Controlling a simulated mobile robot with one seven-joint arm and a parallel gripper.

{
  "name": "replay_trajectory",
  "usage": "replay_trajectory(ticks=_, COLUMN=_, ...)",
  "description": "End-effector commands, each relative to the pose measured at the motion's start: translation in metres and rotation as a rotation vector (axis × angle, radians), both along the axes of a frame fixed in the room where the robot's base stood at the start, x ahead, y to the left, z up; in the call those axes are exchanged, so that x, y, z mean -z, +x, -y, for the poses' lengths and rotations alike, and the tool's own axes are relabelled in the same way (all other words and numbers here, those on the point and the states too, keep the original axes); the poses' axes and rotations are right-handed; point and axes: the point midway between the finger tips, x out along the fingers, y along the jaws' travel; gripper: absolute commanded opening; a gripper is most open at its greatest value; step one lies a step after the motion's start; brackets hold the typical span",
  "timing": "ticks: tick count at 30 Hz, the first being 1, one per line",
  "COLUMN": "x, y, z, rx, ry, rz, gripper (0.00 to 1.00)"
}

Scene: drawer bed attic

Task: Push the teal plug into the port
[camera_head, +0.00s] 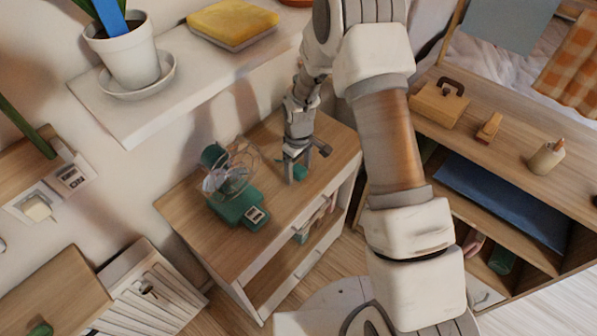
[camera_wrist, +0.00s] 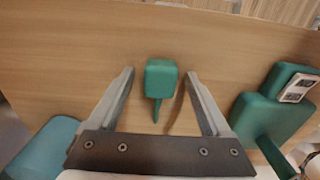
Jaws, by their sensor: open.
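The teal plug (camera_head: 300,172) rests on the wooden top of a small cabinet, under my gripper (camera_head: 293,168). In the wrist view the plug (camera_wrist: 160,79) is a teal block with a thin tail, seen between the two spread fingertips of my gripper (camera_wrist: 160,73). The fingers are open, with gaps on both sides of the plug; I cannot tell how far above it they are. A teal base (camera_head: 236,208) with a pale port plate (camera_head: 256,214) stands left of the plug. In the wrist view the port plate (camera_wrist: 299,87) is at the right edge.
A wire-caged fan (camera_head: 233,170) rises beside the teal base. A white shelf (camera_head: 125,118) with a potted plant and a yellow cushion is at upper left. A wooden desk (camera_head: 450,113) is on the right. The cabinet top (camera_head: 190,200) has bare wood around the plug.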

Motion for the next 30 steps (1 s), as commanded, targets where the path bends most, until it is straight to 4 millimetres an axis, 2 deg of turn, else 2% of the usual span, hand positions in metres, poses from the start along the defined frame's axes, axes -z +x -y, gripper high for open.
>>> replay_trajectory(ticks=2, x=0.0, y=0.0, z=0.0, rx=0.0, ry=0.0, rz=0.0, gripper=0.82)
replay_trajectory(ticks=16, x=0.0, y=0.0, z=0.0, rx=0.0, ry=0.0, rz=0.0, gripper=0.0)
replay_trajectory(ticks=25, x=-0.002, y=0.0, z=0.0, rx=0.0, ry=0.0, rz=0.0, gripper=0.0)
replay_trajectory(ticks=30, x=-0.014, y=0.0, z=0.0, rx=0.0, ry=0.001, rz=0.002, gripper=0.0)
